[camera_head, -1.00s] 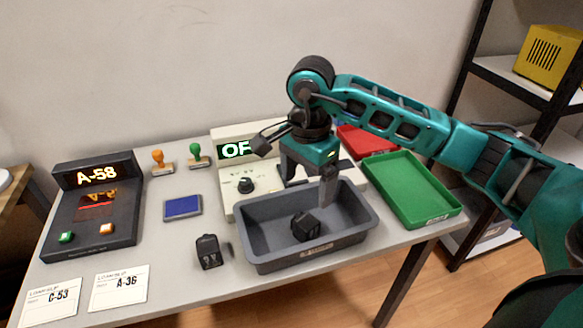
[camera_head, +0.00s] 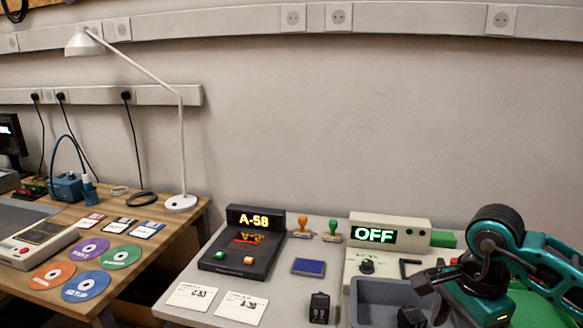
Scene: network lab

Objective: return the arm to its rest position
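My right arm comes in at the lower right, bent at a dark round joint. Its gripper (camera_head: 478,303) hangs over the right part of the grey bin (camera_head: 374,292). A small black block (camera_head: 411,317) shows partly inside the bin, apart from the visible part of the gripper. My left gripper is not in view.
Near the arm are the OFF-display device (camera_head: 387,221), a green tray (camera_head: 534,306), and a second black block (camera_head: 319,308) left of the bin. The A-58 terminal (camera_head: 233,265), stamps and slips lie farther left. A lamp (camera_head: 181,145) stands on the wooden desk.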

